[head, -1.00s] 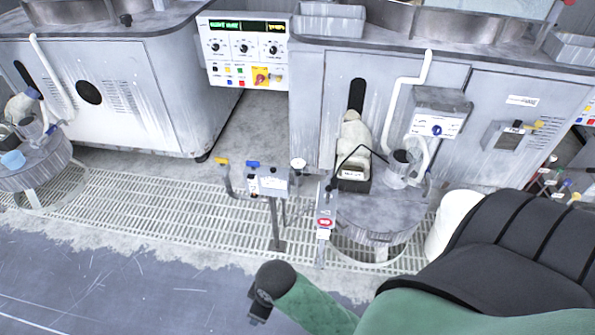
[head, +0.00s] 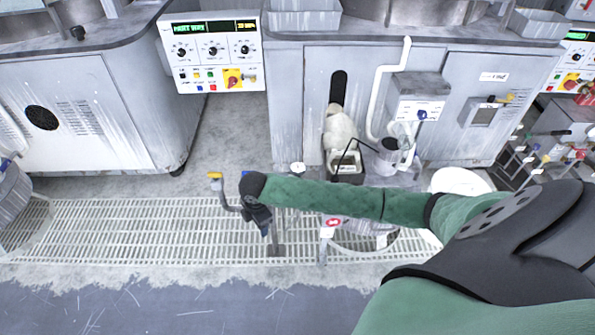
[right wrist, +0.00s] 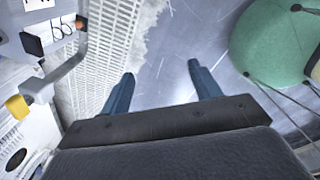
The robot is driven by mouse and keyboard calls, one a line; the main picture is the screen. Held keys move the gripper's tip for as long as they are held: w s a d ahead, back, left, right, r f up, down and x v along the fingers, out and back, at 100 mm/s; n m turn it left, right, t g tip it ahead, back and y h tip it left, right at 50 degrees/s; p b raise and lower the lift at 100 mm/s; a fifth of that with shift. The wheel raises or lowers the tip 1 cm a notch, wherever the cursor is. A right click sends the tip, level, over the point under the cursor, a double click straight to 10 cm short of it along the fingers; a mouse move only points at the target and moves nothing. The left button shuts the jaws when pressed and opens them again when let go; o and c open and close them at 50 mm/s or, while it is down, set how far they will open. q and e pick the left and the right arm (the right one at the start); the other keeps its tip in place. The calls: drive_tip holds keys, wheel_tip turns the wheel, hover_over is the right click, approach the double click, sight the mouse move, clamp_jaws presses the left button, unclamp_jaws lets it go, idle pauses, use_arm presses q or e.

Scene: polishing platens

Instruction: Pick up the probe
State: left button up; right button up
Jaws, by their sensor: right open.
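I cannot make out a probe for certain in either view. My right arm reaches across the head view from the right. Its gripper (head: 263,222) hangs over the floor grating, in front of the valve stand. In the right wrist view the right gripper (right wrist: 160,70) has two blue-grey fingers spread apart with nothing between them. Beyond them are grating and scratched grey floor. My left gripper is in neither view.
A valve with a yellow handle (head: 215,176) stands left of the right gripper. My forearm partly hides the low round table (head: 365,238). A black-handled carrier (head: 346,178) and a clear jug (head: 388,155) are behind it. Machine cabinets (head: 300,110) line the back. The front floor is clear.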

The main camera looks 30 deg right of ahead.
drive_tip(key=w+d+r+n+h, duration=0.1)
drive_tip(key=w+d+r, duration=0.2)
drive_tip(key=w+d, duration=0.6)
drive_tip(key=h, duration=0.1)
approach(297, 167)
drive_tip(key=shift+n, duration=0.4)
drive_tip(key=f, duration=0.5)
drive_tip(key=shift+w+d+f, duration=0.2)
drive_tip(key=shift+w+f, duration=0.05)
drive_tip(key=shift+w, duration=0.1)
drive_tip(key=shift+d, duration=0.25)
drive_tip(key=shift+d+f+p, duration=0.1)
drive_tip(key=shift+f+p, duration=0.2)
drive_tip(key=shift+w+d+f, duration=0.1)
drive_tip(key=shift+f, duration=0.7)
drive_tip(key=shift+d+f+p, duration=0.1)
drive_tip(key=shift+f+p, duration=0.3)
drive_tip(key=shift+f, duration=0.05)
wheel_tip(297, 167, down, 3)
drive_tip(key=shift+d+f+p, duration=0.15)
drive_tip(key=shift+p, duration=0.5)
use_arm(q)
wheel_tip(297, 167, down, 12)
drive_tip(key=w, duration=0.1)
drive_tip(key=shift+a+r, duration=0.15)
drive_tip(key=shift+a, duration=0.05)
use_arm(e)
drive_tip(key=shift+d+f, duration=0.1)
drive_tip(key=shift+f, duration=0.5)
